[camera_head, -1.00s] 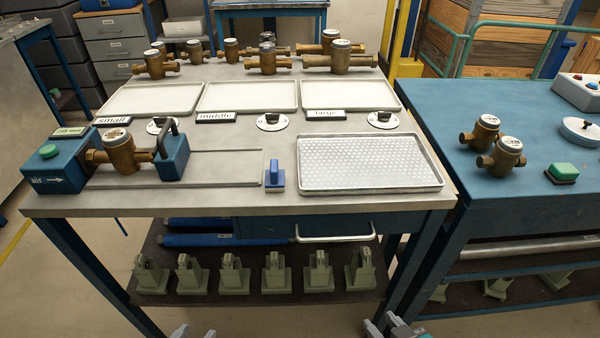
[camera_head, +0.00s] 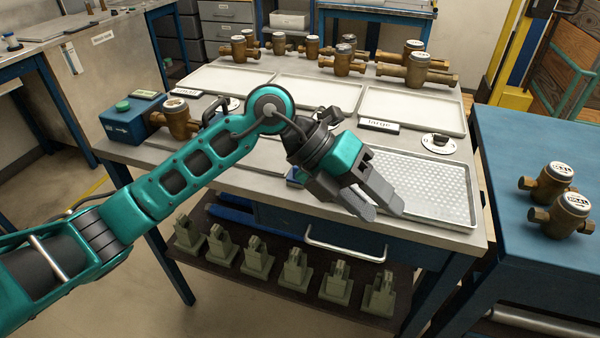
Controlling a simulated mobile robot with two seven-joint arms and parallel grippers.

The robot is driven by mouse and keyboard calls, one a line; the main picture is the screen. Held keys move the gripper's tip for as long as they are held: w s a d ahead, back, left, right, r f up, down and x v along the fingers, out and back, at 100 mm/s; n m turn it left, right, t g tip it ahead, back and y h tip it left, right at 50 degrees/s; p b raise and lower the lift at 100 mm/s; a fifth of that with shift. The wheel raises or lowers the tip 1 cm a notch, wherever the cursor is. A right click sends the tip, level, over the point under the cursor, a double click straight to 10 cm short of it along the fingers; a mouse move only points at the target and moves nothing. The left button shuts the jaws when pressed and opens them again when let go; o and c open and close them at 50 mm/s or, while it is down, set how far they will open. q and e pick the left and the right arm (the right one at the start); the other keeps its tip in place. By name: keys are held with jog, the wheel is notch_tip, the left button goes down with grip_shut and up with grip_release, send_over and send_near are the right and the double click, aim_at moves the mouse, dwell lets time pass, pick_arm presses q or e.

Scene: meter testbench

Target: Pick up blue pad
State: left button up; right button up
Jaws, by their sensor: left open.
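The blue pad (camera_head: 294,176) is on the grey bench, left of the perforated tray (camera_head: 462,217). It is mostly hidden behind my left gripper, and only a small blue part shows. My left gripper (camera_head: 385,210) is open and empty. It hangs over the front of the bench, with its fingertips to the right of the pad, in front of the perforated tray's left part. I cannot tell its exact height above the bench. My right gripper is not in view.
Three white trays (camera_head: 318,92) and several brass meters (camera_head: 349,62) stand farther back. A brass meter (camera_head: 176,118) sits in the blue air clamp (camera_head: 122,126) at the left. A blue table (camera_head: 520,130) with two brass meters adjoins at the right. Green stands (camera_head: 293,270) fill the lower shelf.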

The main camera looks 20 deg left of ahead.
pick_arm(q)
jog(key=w+a+r+n+t+y, duration=0.1)
jog(key=w+a+t+y, duration=0.2)
jog(key=w+a+y, duration=0.4)
jog(key=n+t+y, duration=0.2)
jog(key=y, duration=0.1)
send_near(296, 167)
jog(key=w+f, duration=0.3)
jog(key=w, duration=0.1)
jog(key=shift+d+f, duration=0.15)
jog(key=shift+f, duration=0.15)
jog(key=shift+x, duration=3.05)
jog(key=shift+s+f, duration=0.1)
jog(key=shift+s, duration=0.1)
jog(key=shift+c, duration=0.2)
jog(key=c, duration=0.6)
